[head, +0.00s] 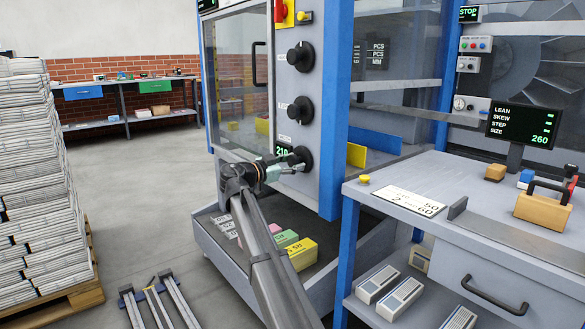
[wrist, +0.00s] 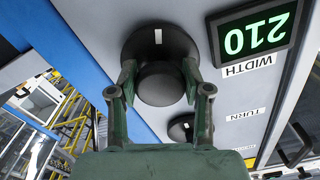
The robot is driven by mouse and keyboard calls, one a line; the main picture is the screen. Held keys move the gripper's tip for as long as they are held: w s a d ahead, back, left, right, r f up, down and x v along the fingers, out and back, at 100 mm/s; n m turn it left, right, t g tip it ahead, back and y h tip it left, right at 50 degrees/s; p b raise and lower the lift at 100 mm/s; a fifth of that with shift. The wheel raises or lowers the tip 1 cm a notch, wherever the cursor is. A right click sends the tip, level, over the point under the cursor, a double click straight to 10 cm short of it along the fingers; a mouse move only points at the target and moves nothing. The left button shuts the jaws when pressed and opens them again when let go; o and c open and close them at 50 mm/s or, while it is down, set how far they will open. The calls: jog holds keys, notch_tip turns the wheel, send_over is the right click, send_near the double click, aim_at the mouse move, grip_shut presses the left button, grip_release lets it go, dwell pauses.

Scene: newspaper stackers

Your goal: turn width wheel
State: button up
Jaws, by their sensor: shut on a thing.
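The width wheel (head: 304,157) is the lowest of three black knobs on the grey machine panel. In the wrist view the wheel (wrist: 161,82) shows a round black hub on a wider disc, with a white mark on the disc's upper part. My gripper (head: 291,166) reaches it from the left. In the wrist view my gripper (wrist: 160,88) has one finger on each side of the hub and is shut on it. The green display (wrist: 252,38) beside the WIDTH label reads 210. It also shows in the head view (head: 284,151), partly behind my gripper.
Two more black knobs (head: 301,57) (head: 301,110) sit above on the panel. A blue post (head: 336,110) edges the panel. A workbench (head: 480,215) with a screen stands at right. Stacked newspapers (head: 35,170) on a pallet stand at left. Colored blocks (head: 300,253) lie below.

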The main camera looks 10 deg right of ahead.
jog(key=shift+r, duration=0.1)
dwell(0.3)
jog(key=o, duration=1.1)
jog(key=shift+d, duration=0.1)
jog(key=shift+o, duration=0.2)
jog(key=v, duration=1.2)
